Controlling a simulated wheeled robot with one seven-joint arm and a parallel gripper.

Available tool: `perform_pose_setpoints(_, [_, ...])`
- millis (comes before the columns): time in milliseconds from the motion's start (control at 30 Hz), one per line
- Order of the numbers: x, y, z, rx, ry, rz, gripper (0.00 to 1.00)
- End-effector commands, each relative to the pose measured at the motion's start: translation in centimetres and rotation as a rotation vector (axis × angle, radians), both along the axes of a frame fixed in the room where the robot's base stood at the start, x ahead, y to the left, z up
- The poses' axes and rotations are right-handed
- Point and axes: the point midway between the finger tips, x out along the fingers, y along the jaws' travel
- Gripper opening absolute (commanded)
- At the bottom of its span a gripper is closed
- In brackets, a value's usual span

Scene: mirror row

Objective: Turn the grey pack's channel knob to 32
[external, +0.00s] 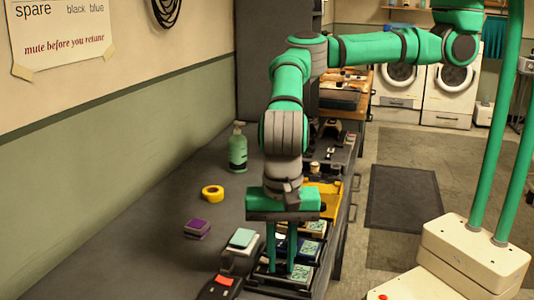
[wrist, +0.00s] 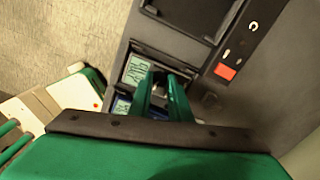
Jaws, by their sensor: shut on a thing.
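My gripper (external: 280,268) points straight down over the near end of a row of packs. In the wrist view its two green fingers (wrist: 165,98) are close together over the dark top of the grey pack (wrist: 152,55). They are shut on its small dark knob, which is mostly hidden between the fingertips. The pack's pale greenish display (wrist: 136,69) shows beside the fingers, tilted, with digits I cannot read surely. In the external view the grey pack's display (external: 303,272) shows just right of the fingers. A blue pack (wrist: 122,107) lies beside it, partly covered by my gripper.
A dark box with an orange-red patch (external: 224,282) is left of the packs. The left bench area is clear.

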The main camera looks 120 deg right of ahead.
Motion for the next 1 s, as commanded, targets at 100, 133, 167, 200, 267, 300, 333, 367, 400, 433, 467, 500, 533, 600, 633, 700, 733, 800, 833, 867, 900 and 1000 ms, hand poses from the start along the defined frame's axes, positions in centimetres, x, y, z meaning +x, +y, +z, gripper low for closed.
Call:
perform_pose_setpoints(100, [0.00,0.01,0.02,0.000,0.000,-0.020,0.00])
perform_pose_setpoints(133, [0.00,0.01,0.01,0.000,0.000,-0.024,0.00])
perform_pose_setpoints(167, [0.00,0.01,0.01,0.000,0.000,-0.027,0.00])
perform_pose_setpoints(200, [0.00,0.01,0.01,0.000,0.000,-0.030,0.00])
perform_pose_setpoints(267, [0.00,0.01,0.01,0.000,0.000,-0.032,0.00])
perform_pose_setpoints(300, [0.00,0.01,0.01,0.000,0.000,-0.033,0.00])
perform_pose_setpoints(333, [0.00,0.01,0.01,0.000,0.000,-0.033,0.00])
perform_pose_setpoints(367, [0.00,0.01,0.01,0.000,0.000,-0.033,0.00])
perform_pose_setpoints(400, [0.00,0.01,0.01,0.000,0.000,-0.033,0.00])
perform_pose_setpoints(433, [0.00,0.01,0.01,0.000,0.000,-0.033,0.00])
perform_pose_setpoints(467, [0.00,0.01,0.01,0.000,0.000,-0.032,0.00])
perform_pose_setpoints(500, [0.00,0.01,0.01,0.000,0.000,-0.032,0.00])
perform_pose_setpoints(533, [0.00,0.01,0.01,0.000,0.000,-0.032,0.00])
perform_pose_setpoints(600, [0.00,0.01,0.01,0.000,0.000,-0.032,0.25])
perform_pose_setpoints(633, [0.00,0.01,0.01,0.000,0.000,-0.032,0.32])
perform_pose_setpoints(700, [0.00,0.01,0.01,0.000,0.000,-0.032,0.37])
perform_pose_setpoints(733, [0.00,0.00,0.01,0.000,0.000,-0.032,0.37])
perform_pose_setpoints(800, [0.00,0.00,0.00,0.000,0.000,-0.032,0.37])
perform_pose_setpoints(833, [0.00,0.00,0.00,0.000,0.000,-0.032,0.37])
perform_pose_setpoints(867, [0.00,0.00,0.00,0.000,0.000,-0.031,0.37])
perform_pose_setpoints(900, [0.00,0.00,0.00,0.000,0.000,-0.031,0.37])
perform_pose_setpoints(1000, [0.01,0.00,0.25,0.001,0.000,-0.031,0.37])
